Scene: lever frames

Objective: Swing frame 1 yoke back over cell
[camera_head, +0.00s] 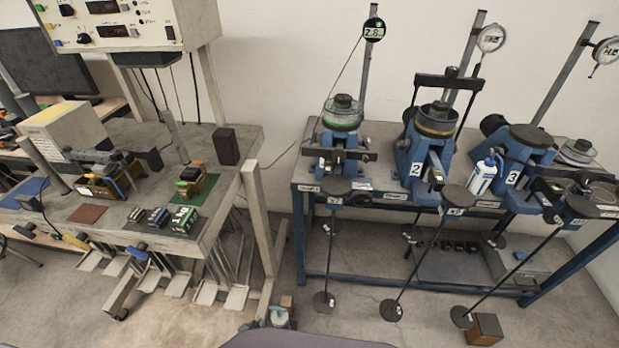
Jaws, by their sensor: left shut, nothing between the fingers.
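Frame 1 (342,160) is the blue lever frame at the left end of the right-hand bench. Its cell (342,117), with a green ring and dark cap, stands upright with no crossbar above it. A dark bracket (340,156) lies low in front of the cell; I cannot tell whether it is the yoke. At frame 2 (415,165) a black yoke (450,82) spans its cell (436,120). My left gripper is not clearly made out; a small pale and dark shape at the bottom middle may be it, apart from frame 1. My right gripper is not in view.
Frame 3 (520,170) and a white-and-blue bottle (483,175) stand to the right on the blue bench. Weight hangers reach down in front. A brown block (485,329) lies on the floor. Another cluttered bench (255,140) stands left, with a gap between.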

